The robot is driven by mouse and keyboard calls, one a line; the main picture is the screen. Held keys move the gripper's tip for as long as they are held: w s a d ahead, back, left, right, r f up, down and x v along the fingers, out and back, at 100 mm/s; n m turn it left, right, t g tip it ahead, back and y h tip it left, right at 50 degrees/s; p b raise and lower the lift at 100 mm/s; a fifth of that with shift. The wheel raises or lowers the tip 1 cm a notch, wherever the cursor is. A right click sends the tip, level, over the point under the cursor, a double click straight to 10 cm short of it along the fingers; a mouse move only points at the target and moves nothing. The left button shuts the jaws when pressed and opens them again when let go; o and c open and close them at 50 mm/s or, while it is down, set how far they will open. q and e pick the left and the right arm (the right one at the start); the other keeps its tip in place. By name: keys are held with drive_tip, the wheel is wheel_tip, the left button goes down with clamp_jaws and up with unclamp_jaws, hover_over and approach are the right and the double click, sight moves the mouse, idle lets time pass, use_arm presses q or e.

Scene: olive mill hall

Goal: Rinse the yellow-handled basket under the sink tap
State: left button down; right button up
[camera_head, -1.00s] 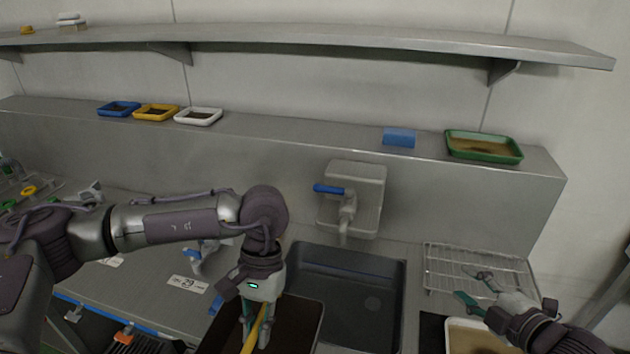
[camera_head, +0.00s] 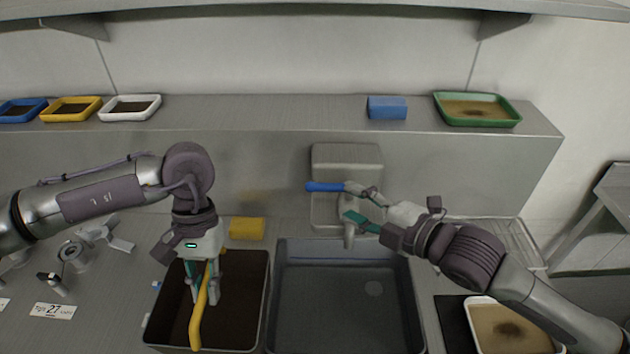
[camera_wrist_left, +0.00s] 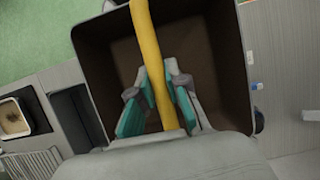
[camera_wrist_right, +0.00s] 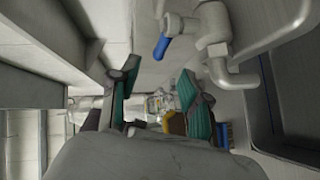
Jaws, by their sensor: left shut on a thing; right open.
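My left gripper (camera_head: 203,290) is shut on a yellow handle (camera_head: 199,318), over a dark-walled tub (camera_head: 257,297) with a brown inside. The handle also shows between the fingers in the left wrist view (camera_wrist_left: 148,52). I cannot make out a separate basket body below it. The tub is left of the grey sink (camera_head: 335,305), which looks empty. The tap (camera_head: 349,232) hangs over the sink's back edge, with no water visible. Its blue lever (camera_head: 323,187) points left. My right gripper (camera_head: 362,204) is open beside the lever's right end; I cannot tell whether it touches.
A yellow block (camera_head: 246,229) lies behind the tub. A wire rack (camera_head: 515,240) and a white tray (camera_head: 480,310) are right of the sink. A shelf hangs above.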

sight(322, 189)
use_arm(q)
wheel_tip(322, 189, up, 2)
drive_tip(key=shift+w+a+r+p, duration=0.1)
drive_tip(key=shift+a+r+p, duration=0.1)
drive_tip(key=shift+p, duration=0.85)
use_arm(e)
drive_tip(key=x, duration=0.9)
drive_tip(key=shift+r, duration=0.1)
use_arm(q)
drive_tip(key=shift+d+r, duration=0.1)
use_arm(e)
drive_tip(key=shift+w+a, duration=0.2)
drive_tip(key=shift+a, duration=0.1)
drive_tip(key=shift+w+a, duration=0.1)
clamp_jaws()
